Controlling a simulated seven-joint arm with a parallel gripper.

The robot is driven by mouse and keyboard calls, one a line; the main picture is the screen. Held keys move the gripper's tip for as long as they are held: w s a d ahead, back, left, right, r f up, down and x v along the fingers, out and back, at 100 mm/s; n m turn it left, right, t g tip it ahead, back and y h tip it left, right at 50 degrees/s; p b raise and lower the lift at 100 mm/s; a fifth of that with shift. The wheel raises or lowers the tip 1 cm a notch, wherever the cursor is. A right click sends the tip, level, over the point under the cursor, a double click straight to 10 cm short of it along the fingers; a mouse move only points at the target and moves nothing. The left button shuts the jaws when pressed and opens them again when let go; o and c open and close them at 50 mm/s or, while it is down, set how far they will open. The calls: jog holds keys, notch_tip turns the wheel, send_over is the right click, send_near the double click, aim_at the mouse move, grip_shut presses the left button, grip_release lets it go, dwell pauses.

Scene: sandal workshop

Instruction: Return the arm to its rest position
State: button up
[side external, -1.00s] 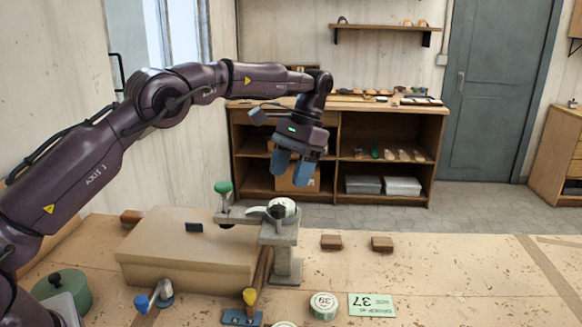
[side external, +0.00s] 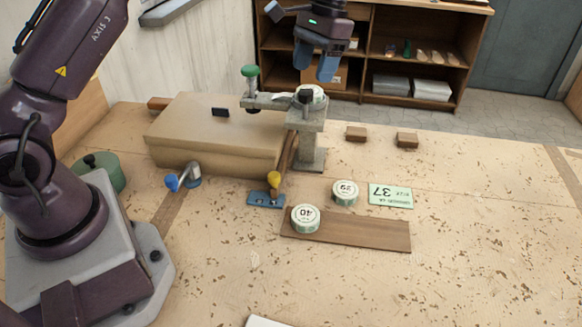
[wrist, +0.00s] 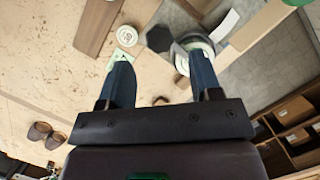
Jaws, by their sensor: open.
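My gripper (side external: 316,66) hangs in the air above and just behind the grey stand (side external: 307,118) at the back of the bench. Its two blue fingers are apart with nothing between them, and they also show spread in the wrist view (wrist: 160,62). A white round tin (side external: 313,93) sits on top of the stand, below the fingers; a dark knob partly covers it. My fingers do not appear to touch the stand or the tin.
A tin marked 40 (side external: 305,218) sits on a brown strip (side external: 365,232). A large tan block (side external: 215,135) stands left of the stand. The front right bench is clear.

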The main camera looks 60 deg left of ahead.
jog(key=s+r+t, duration=0.3)
jog(key=s, duration=0.6)
jog(key=s+d+r+t, duration=0.1)
jog(key=s+r+t, duration=0.1)
jog(key=s, duration=0.7)
jog(key=s+d+r+t, duration=0.1)
jog(key=s+r+t, duration=0.2)
jog(key=s, duration=0.6)
jog(key=shift+s+d+r+t, duration=0.3)
jog(key=shift+s+r, duration=0.1)
jog(key=shift+r, duration=0.3)
